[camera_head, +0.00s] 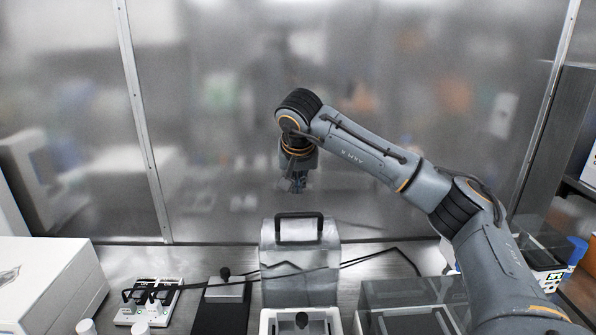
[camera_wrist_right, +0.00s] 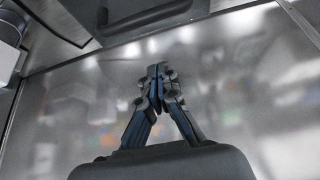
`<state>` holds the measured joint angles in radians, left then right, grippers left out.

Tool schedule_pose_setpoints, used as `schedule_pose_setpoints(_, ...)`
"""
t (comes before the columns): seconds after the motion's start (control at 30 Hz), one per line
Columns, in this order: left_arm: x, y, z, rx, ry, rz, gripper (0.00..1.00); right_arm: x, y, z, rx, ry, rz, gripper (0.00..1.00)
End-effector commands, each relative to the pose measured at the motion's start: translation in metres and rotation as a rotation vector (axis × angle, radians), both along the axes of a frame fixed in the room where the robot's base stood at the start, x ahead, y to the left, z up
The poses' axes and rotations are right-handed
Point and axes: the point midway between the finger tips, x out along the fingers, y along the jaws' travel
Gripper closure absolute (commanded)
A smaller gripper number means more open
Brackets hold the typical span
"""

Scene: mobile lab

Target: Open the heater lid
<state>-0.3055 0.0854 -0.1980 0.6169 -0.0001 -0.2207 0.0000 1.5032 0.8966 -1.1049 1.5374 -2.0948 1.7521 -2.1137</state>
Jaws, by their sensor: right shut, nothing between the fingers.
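The heater's silver lid (camera_head: 300,257) stands raised, roughly upright, behind its pale base (camera_head: 265,325) at the lower middle of the head view. A black bar handle (camera_head: 299,215) sits at the lid's top edge. A handle (camera_wrist_right: 150,19) also shows at the top of the right wrist view. My right gripper (camera_head: 297,186) hangs above the lid, apart from the handle. Its fingers (camera_wrist_right: 158,72) are together with nothing between them. My left gripper is not in view.
A white box (camera_head: 45,280) stands at the left, beside a power strip (camera_head: 150,310). A dark device with a knob (camera_head: 224,295) is left of the heater. A clear-covered box (camera_head: 415,293) is close on its right. A metal wall (camera_head: 240,120) rises behind.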

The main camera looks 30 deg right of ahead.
Motion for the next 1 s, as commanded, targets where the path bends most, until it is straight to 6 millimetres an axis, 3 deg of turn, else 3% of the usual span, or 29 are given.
schedule_pose_setpoints(0.17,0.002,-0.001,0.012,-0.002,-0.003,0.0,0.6,0.015,-0.01,-0.033,0.0,0.005,-0.002,1.0)
schedule_pose_setpoints(0.5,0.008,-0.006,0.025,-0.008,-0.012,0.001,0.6,-0.017,0.01,-0.037,0.0,0.0,-0.001,1.0)
schedule_pose_setpoints(1.0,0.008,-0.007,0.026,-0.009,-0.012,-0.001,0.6,-0.019,0.012,-0.036,0.002,-0.001,-0.001,1.0)
